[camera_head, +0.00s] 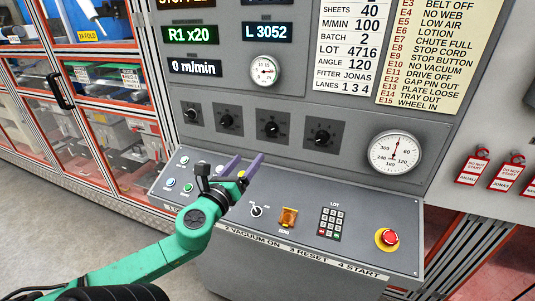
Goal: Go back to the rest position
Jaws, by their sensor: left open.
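My left gripper (241,164) has two purple fingers spread apart on a green arm that comes in from the lower left. It is over the left part of the sloping control panel (310,256), and no object shows between its fingers. It covers part of the buttons there; whether it touches the panel I cannot tell. My right gripper is not in view.
The panel carries a keypad (332,222), a red stop button (390,237), an orange-covered switch (288,217) and a small selector (256,211). Behind it stands a grey wall with knobs, a gauge (394,153) and red tags (472,168). Glazed doors (110,120) stand left, with grey floor (40,220) before them.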

